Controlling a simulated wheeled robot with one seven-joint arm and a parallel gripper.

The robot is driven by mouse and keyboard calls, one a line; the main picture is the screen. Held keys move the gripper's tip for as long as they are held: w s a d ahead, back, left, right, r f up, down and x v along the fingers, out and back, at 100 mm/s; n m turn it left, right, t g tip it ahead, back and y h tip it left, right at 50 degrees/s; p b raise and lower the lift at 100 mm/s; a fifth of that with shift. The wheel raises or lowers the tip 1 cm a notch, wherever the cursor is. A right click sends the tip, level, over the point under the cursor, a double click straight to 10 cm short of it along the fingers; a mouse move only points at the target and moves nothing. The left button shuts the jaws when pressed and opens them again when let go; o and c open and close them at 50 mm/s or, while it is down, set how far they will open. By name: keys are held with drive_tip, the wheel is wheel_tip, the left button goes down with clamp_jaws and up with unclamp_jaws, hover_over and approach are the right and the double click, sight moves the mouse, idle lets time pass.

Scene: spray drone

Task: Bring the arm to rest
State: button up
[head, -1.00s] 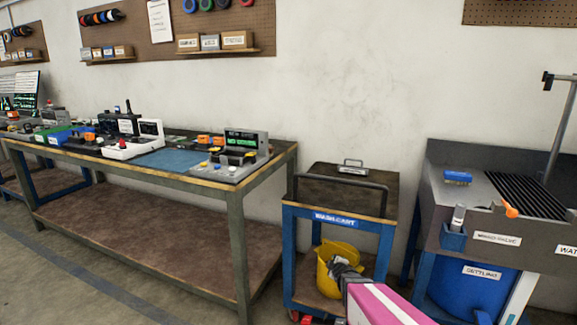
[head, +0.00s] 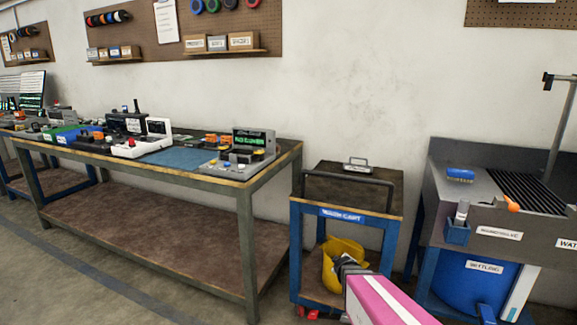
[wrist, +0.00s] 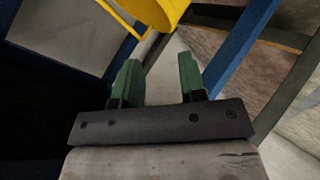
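My arm, with its pink and white link (head: 385,302), reaches in from the bottom of the head view. My gripper (head: 347,266) is small and dark there, in front of the yellow bucket (head: 335,272) on the lower part of the wash cart (head: 343,215). In the wrist view my gripper (wrist: 159,62) has two green fingers spread apart with nothing between them. The yellow bucket (wrist: 160,10) shows at the top of that view, beyond the fingertips. I cannot tell the exact distance between them.
A long workbench (head: 245,228) with several devices stands to the left. A sink unit with a blue settling drum (head: 478,283) stands to the right. The cart's blue frame (wrist: 243,40) passes close to my gripper. Open floor (head: 100,285) lies at lower left.

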drive_tip(key=s+a+r+m+g, duration=0.1)
drive_tip(key=s+r+m+g, duration=0.1)
drive_tip(key=s, duration=0.4)
drive_tip(key=s+a+r+m+g, duration=0.1)
drive_tip(key=s+r+m+g, duration=0.2)
drive_tip(key=s, duration=0.3)
drive_tip(key=s+a+r+m+g+y, duration=0.1)
drive_tip(key=s+r+m+g, duration=0.2)
drive_tip(key=s+m+g, duration=0.1)
drive_tip(key=s+g, duration=0.1)
drive_tip(key=s, duration=0.1)
drive_tip(key=shift+s+a, duration=0.3)
drive_tip(key=shift+a, duration=0.05)
